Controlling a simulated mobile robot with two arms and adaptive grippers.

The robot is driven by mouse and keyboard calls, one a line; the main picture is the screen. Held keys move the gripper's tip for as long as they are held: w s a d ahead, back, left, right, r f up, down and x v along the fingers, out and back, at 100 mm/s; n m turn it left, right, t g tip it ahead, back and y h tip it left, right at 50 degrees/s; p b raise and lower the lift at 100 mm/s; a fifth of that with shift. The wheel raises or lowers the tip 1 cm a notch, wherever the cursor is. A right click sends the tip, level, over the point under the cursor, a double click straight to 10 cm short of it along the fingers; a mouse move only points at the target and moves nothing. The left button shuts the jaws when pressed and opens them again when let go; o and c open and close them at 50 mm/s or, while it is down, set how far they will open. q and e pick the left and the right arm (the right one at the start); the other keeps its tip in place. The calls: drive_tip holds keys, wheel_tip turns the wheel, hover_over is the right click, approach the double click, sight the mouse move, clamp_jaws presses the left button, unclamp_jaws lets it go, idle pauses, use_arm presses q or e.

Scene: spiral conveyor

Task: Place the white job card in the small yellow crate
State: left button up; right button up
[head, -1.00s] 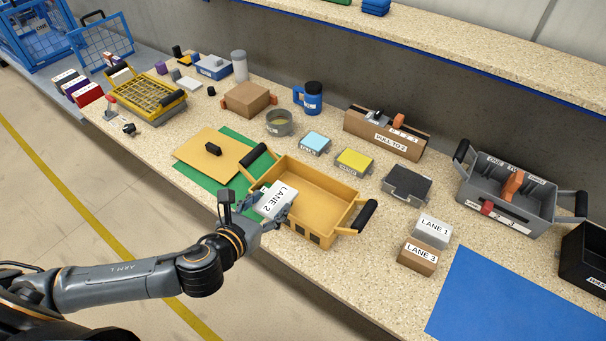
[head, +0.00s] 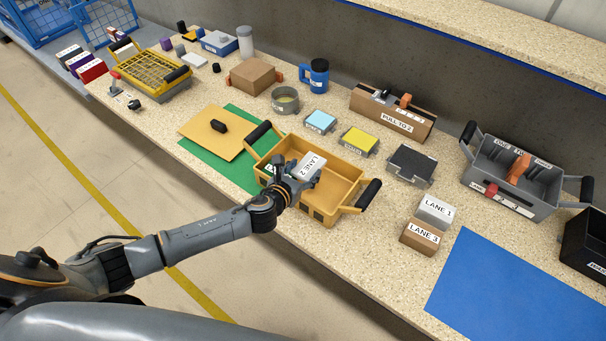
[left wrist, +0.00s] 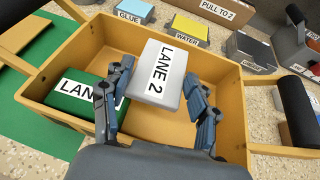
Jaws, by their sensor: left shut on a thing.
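My left gripper (head: 304,176) is shut on a white block (head: 313,163) with a black-on-white "LANE 2" label, which also shows in the left wrist view (left wrist: 155,82) between the fingers. The block is tilted and held over the yellow crate (head: 338,188); whether it touches the floor is unclear. The crate also shows in the left wrist view (left wrist: 228,120), with black-gripped handles at both ends. A green block (left wrist: 78,98), its label partly hidden by a finger, lies in the crate's left part. My right gripper is out of view.
A green mat (head: 237,171) with a tan board (head: 212,138) lies left of the crate. Cyan (head: 320,122) and yellow (head: 359,141) blocks stand behind. LANE 1 (head: 435,211) and LANE 3 (head: 422,235) blocks stand at right, before a blue mat (head: 490,283).

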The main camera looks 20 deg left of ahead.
use_arm(q)
drive_tip(key=shift+f, duration=0.75)
drive_tip(key=shift+f+b, duration=0.35)
drive_tip(key=shift+f, duration=0.1)
drive_tip(key=o, duration=1.1)
drive_tip(key=shift+r+p, duration=0.35)
drive_tip(key=shift+r, duration=0.05)
drive_tip(key=shift+s+a+r, duration=0.1)
drive_tip(key=shift+s+r, duration=0.05)
drive_tip(key=shift+s, duration=0.15)
drive_tip(key=v, duration=1.1)
drive_tip(key=shift+s+r, duration=0.1)
drive_tip(key=shift+s, duration=0.1)
